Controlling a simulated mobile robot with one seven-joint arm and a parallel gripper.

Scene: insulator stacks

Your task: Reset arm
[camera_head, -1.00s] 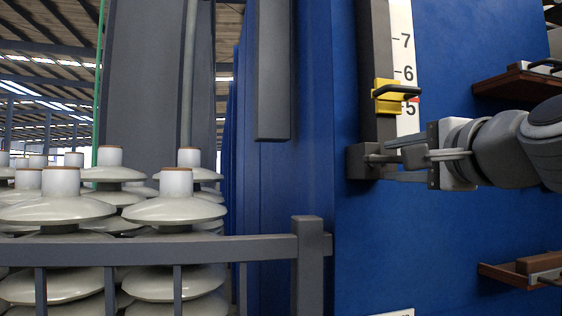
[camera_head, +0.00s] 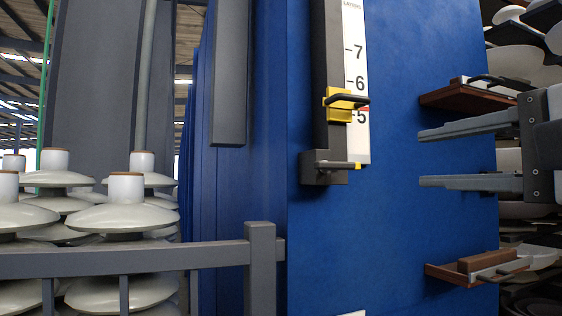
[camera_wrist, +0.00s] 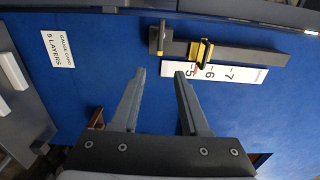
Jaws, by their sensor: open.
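My gripper (camera_head: 420,158) is at the right of the head view, with its two long grey fingers apart and nothing between them. In the wrist view my gripper (camera_wrist: 158,72) also shows open and empty in front of the blue panel. The gauge (camera_head: 327,90) is a dark upright bar with a white numbered scale (camera_head: 356,100) on the blue panel (camera_head: 400,60). Its yellow slider (camera_head: 339,104) has a dark handle, and a red pointer sits near 5. The fingertips are to the right of the gauge, apart from it.
Stacks of white insulators (camera_head: 125,217) stand at left behind a grey rail (camera_head: 130,260). Brown brackets with handles stick out at right, one upper (camera_head: 465,97) and one lower (camera_head: 475,268). A "GAUGE CARD 5 LAYERS" card (camera_wrist: 59,62) is on the panel in the wrist view.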

